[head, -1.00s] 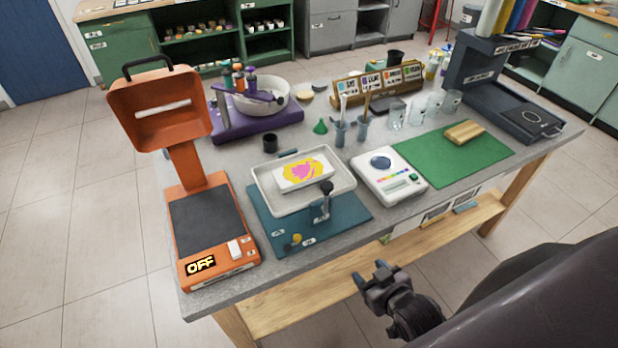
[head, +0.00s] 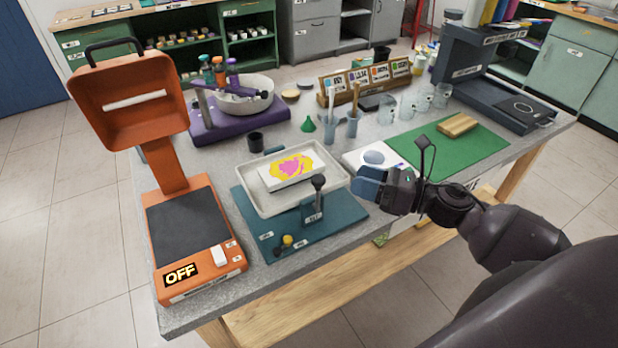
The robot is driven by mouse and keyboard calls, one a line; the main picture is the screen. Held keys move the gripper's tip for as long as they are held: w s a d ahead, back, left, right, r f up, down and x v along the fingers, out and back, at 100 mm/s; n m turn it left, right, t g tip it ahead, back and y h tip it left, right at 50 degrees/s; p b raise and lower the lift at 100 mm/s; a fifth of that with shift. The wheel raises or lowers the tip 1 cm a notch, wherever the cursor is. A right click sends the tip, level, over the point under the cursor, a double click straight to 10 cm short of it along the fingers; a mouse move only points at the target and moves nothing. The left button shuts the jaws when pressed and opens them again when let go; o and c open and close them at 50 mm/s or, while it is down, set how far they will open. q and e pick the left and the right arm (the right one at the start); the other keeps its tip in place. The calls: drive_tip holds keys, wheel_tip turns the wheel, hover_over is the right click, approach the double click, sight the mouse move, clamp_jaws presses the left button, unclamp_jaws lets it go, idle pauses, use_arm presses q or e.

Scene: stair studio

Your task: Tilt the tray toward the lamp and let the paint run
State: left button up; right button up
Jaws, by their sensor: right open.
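The pale tray (head: 258,192) rests on a teal stand (head: 332,222), to the right of the orange lamp (head: 160,172). I cannot tell whether it is level. A white block (head: 272,185) lies in the tray, with yellow and pink paint (head: 294,168) on top. A dark-knobbed lever (head: 318,184) stands upright at the tray's front right corner. The lamp's display (head: 180,274) reads OFF. My right gripper (head: 368,186) is open and empty, just right of the tray and lever, apart from the lever. My left gripper is out of view.
A white scale (head: 372,158) sits behind my right gripper, partly hidden. A green mat (head: 445,152) with a wooden block (head: 458,124) lies to the right. Cups with tools (head: 352,122) and a purple stand (head: 225,124) are behind. A yellow knob (head: 287,240) is on the teal stand's front.

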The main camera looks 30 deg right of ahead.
drive_tip(key=w+a+n+g+y+p, duration=0.1)
drive_tip(key=w+a+n+p, duration=0.1)
drive_tip(key=w+a+n, duration=0.3)
drive_tip(key=w+a, duration=0.1)
drive_tip(key=a, duration=0.3)
drive_tip(key=shift+f+g, duration=0.2)
drive_tip(key=shift+g, duration=0.1)
drive_tip(key=shift+w, duration=0.1)
clamp_jaws()
idle(0.4)
